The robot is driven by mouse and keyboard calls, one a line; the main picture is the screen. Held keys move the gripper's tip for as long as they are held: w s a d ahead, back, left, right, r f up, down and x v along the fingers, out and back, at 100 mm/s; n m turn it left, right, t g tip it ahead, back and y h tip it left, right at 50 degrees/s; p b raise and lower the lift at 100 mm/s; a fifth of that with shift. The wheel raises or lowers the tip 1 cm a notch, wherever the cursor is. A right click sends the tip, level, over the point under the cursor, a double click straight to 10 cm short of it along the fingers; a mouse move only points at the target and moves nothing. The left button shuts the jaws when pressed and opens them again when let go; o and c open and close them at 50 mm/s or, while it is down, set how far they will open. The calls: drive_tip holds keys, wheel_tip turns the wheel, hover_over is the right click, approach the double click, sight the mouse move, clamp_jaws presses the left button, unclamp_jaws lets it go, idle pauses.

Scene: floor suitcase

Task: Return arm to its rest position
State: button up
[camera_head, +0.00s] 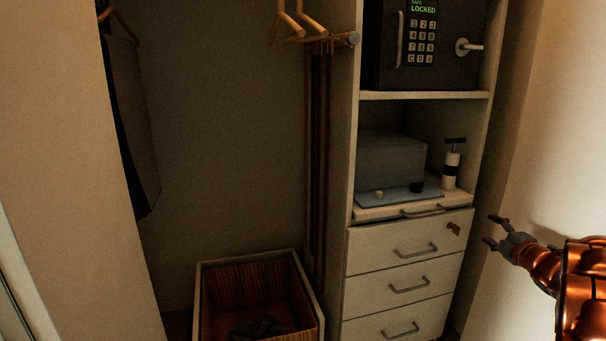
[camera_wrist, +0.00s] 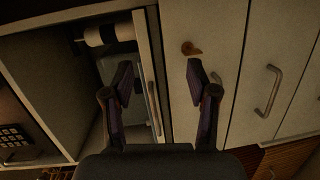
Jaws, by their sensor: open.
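My gripper (camera_head: 494,232) is at the right of the head view, in front of the wall and just right of the drawer unit (camera_head: 397,263). Its two fingers are spread apart with nothing between them. In the wrist view my gripper (camera_wrist: 162,85) also shows open and empty, facing the drawer fronts. A brass key or knob (camera_head: 453,228) sits on the top drawer; it also shows in the wrist view (camera_wrist: 190,48), near the right finger. My copper-coloured arm reaches in from the right edge of the head view.
A safe (camera_head: 420,45) reading LOCKED stands on the upper shelf. Below it are a grey box (camera_head: 390,160) and a white-and-black bottle-like object (camera_head: 451,165) on a pull-out tray (camera_head: 380,213). An open wooden box (camera_head: 203,300) holds something dark. Hangers (camera_head: 300,28) and a dark garment (camera_head: 128,115) hang left.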

wheel_tip(320, 180, up, 13)
drive_tip(key=s+a+m+g+h+p, duration=0.1)
drive_tip(key=s+m+g+h+p, duration=0.2)
drive_tip(key=m+h+p, duration=0.4)
drive_tip(key=s+a+r+m+g+p, duration=0.45)
drive_tip(key=s+r+p, duration=0.25)
drive_tip(key=p, duration=0.2)
drive_tip(key=s+a+r+m+g+y+p, duration=0.2)
drive_tip(key=s+a+p, duration=0.4)
drive_tip(key=s+a, duration=0.4)
drive_tip(key=s+a+r+m+g+y+p, duration=0.2)
drive_tip(key=s+a+r+g+p, duration=0.3)
drive_tip(key=s+a, duration=0.6)
drive_tip(key=s+a+r+m+g+y+p, duration=0.2)
drive_tip(key=s+a+p, duration=0.7)
drive_tip(key=s, duration=0.9)
wheel_tip(320, 180, up, 2)
drive_tip(key=shift+s+a+g+y, duration=0.4)
drive_tip(key=shift+a+g, duration=0.55)
drive_tip(key=shift+g, duration=0.1)
